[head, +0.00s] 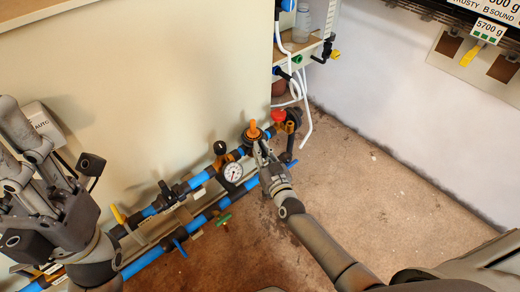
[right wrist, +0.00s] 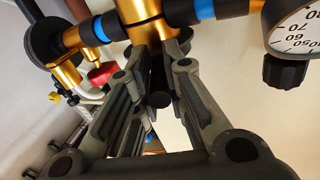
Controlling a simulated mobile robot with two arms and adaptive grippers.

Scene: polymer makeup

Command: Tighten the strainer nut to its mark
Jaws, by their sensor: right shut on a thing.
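The gold strainer body (right wrist: 147,30) sits in the pipe line in the right wrist view, with a narrower gold part and a dark round stem (right wrist: 159,92) towards my palm. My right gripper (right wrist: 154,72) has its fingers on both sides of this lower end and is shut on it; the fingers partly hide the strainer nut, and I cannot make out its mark. In the head view my right gripper (head: 262,155) reaches the pipe just below an orange-topped fitting (head: 253,130). My left gripper (head: 20,145) is at the left, away from the strainer; its fingertips are unclear.
A pressure gauge (head: 233,172) is close to the left of my right gripper. A red handle (head: 278,116) lies just to its right. The brown floor (head: 390,190) at the right is clear.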

